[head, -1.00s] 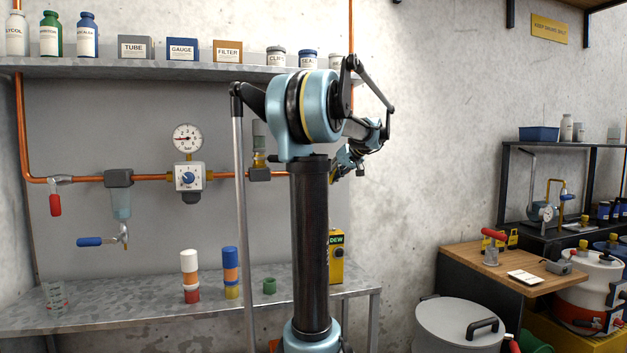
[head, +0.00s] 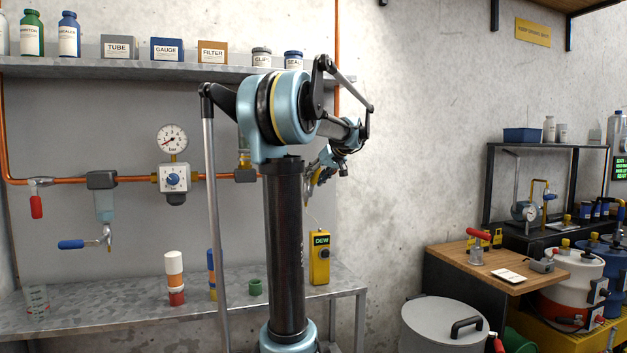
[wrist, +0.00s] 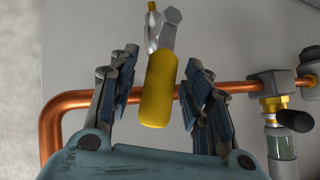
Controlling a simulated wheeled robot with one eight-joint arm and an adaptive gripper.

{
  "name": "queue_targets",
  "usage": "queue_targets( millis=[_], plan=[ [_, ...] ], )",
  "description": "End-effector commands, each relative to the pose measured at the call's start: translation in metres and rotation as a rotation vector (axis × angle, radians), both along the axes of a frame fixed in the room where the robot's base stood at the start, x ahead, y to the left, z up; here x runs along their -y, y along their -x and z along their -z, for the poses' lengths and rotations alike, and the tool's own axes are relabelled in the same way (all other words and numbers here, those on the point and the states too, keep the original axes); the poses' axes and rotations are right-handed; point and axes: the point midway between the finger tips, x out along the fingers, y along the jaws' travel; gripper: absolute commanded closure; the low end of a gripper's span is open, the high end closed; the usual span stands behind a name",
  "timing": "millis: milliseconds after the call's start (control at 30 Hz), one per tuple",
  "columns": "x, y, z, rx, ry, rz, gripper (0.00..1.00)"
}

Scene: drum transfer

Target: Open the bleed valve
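In the wrist view a valve with a yellow lever handle (wrist: 159,92) and a bare metal body hangs in front of the copper pipe. My gripper (wrist: 158,62) is open, with one finger on each side of the yellow handle and a visible gap on both sides. In the head view my gripper (head: 316,180) is near the right end of the wall pipe, and the valve there is mostly hidden by my arm. A red-handled valve (head: 36,207) and a blue-handled drain valve (head: 72,244) show farther left. No label tells which is the bleed valve.
A regulator (head: 174,180) with a gauge (head: 172,139) sits on the pipe. A shelf (head: 130,68) of boxes and bottles runs above. A yellow DEW meter (head: 319,262) stands on the bench (head: 120,312). A clear bowl (wrist: 282,146) is right of my gripper in the wrist view.

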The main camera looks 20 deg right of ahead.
Motion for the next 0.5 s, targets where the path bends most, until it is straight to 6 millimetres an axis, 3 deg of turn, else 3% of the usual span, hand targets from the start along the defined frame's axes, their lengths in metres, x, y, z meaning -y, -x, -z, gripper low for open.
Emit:
queue_targets(
  millis=[267,500],
  plan=[
    [0.002,0.002,-0.004,0.001,0.000,0.002,0.55],
    [0.012,0.026,-0.025,0.001,-0.001,0.006,0.55]
  ],
)
